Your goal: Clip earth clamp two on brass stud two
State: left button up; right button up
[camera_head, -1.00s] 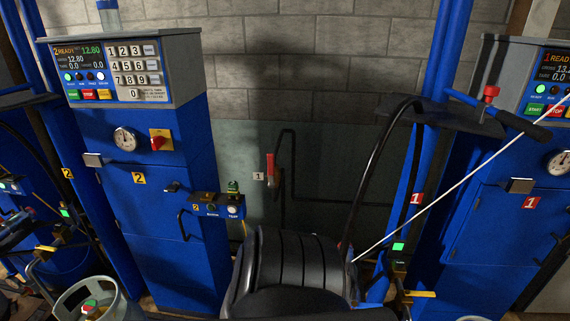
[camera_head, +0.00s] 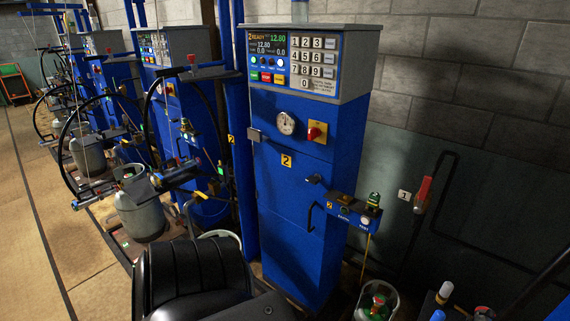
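A blue arm box (camera_head: 352,215) marked 2, with EARTH and TEST labels, juts from the right side of the blue scale cabinet two (camera_head: 290,190). A small green and brass-coloured piece (camera_head: 374,201) stands upright on its outer end. I cannot tell whether this is the earth clamp or the stud. A thin yellowish line (camera_head: 365,252) hangs below that end. Neither of my grippers shows in the head view. A black ribbed part at the bottom appears to be mine and hides some of the floor.
A grey gas cylinder (camera_head: 141,212) stands on a scale at left. Another cylinder top (camera_head: 376,301) shows below the arm box. More blue cabinets (camera_head: 185,55) line the wall at left. A red-handled valve (camera_head: 423,193) is on the wall at right. Floor is open at far left.

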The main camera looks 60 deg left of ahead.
aim_at(374, 198)
jog(key=u, duration=2.05)
jog(key=i, duration=0.45)
jog(key=u, duration=0.05)
